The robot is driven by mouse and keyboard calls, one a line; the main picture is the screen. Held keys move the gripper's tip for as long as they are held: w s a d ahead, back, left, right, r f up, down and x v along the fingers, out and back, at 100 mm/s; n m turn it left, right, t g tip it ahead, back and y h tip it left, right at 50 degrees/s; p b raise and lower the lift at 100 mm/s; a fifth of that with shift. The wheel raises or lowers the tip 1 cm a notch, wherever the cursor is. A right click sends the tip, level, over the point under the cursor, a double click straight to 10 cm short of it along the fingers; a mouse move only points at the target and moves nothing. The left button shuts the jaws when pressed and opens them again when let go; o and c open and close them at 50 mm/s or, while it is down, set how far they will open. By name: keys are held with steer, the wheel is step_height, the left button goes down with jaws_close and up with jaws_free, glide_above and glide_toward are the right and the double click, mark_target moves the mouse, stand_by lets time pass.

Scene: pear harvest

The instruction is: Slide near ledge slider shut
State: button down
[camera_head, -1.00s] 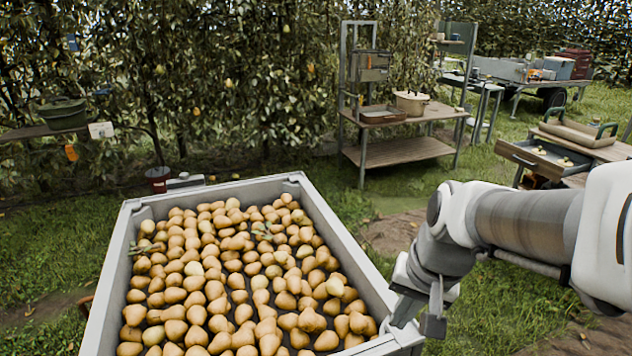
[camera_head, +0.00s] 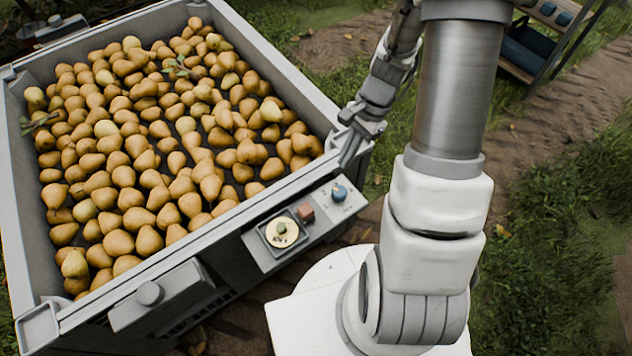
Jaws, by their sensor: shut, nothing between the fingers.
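The near ledge slider seems to be the grey sliding cover (camera_head: 172,297) with a round knob (camera_head: 150,293), on the near ledge of the pear bin (camera_head: 262,207) at the lower left. A dark gap and a slotted part show below and beside it; I cannot tell how far the slider stands open. My gripper (camera_head: 350,152) is shut and empty, pointing down by the bin's right corner. It is well to the right of the slider and apart from it. I cannot tell whether its fingers touch the bin rim.
Pears (camera_head: 160,150) fill the bin. A similar knobbed fitting (camera_head: 55,22) is at the far left. Grass lies right.

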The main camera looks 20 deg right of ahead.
steer(key=shift+w+d+f+m, duration=0.1)
steer(key=shift+d+f+m, duration=0.05)
steer(key=shift+f, duration=0.45)
steer(key=shift+w+d+f+m, duration=0.1)
steer(key=shift+f+m, duration=0.05)
steer(key=shift+f, duration=0.4)
steer(key=b, duration=0.4)
glide_above(331, 203)
step_height(331, 203, down, 10)
steer(key=shift+r, duration=0.15)
steer(key=shift+s+a+r+b, duration=0.1)
steer(key=shift+s+a+b, duration=0.1)
steer(key=shift+a, duration=0.4)
steer(key=shift+s+a+r+b, duration=0.1)
steer(key=shift+s+a+b, duration=0.1)
steer(key=shift+a, duration=0.4)
steer(key=shift+s+a, duration=0.2)
steer(key=shift+a, duration=0.5)
steer(key=shift+a, duration=0.15)
